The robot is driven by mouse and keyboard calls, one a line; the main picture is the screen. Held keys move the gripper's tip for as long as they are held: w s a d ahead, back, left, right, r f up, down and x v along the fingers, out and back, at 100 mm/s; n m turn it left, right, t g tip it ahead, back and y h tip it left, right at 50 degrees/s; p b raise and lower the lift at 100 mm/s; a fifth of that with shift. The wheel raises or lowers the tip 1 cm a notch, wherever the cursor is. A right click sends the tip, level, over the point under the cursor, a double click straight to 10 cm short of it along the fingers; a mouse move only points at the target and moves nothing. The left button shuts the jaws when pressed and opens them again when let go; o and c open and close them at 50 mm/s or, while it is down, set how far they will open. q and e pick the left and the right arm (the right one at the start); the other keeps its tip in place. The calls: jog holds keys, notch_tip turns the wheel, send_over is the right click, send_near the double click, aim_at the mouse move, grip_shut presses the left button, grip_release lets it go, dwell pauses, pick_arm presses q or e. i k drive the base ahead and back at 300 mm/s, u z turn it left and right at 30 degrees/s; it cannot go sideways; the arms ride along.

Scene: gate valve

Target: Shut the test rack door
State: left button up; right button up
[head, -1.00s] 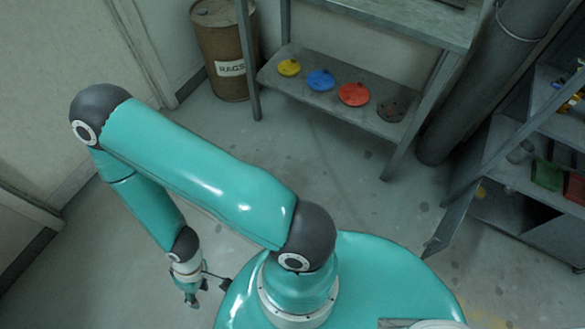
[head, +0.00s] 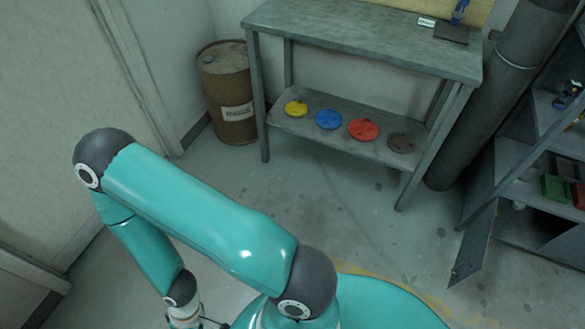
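A grey shelf unit (head: 535,160) stands at the right edge of the head view, partly cut off. A flat grey panel (head: 474,245), which looks like its door, stands swung out from its front over the floor. No label shows that this is the test rack. My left arm crosses the left and middle of the view, well away from the panel. My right arm and gripper are not in view.
A steel bench (head: 365,40) stands at the back, with yellow, blue, red and brown discs on its lower shelf (head: 340,133). A brown drum (head: 228,95) is left of it. A thick grey pipe (head: 510,75) stands between bench and shelf unit. The floor (head: 350,220) ahead is clear.

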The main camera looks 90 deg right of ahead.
aim_at(470, 258)
jog(key=u, duration=0.15)
jog(key=i, duration=0.2)
jog(key=z, duration=3.05)
jog(key=i, duration=0.25)
jog(key=z, duration=1.85)
jog(key=k, duration=0.6)
jog(key=z, duration=0.35)
jog(key=i, duration=1.65)
jog(key=u, duration=0.35)
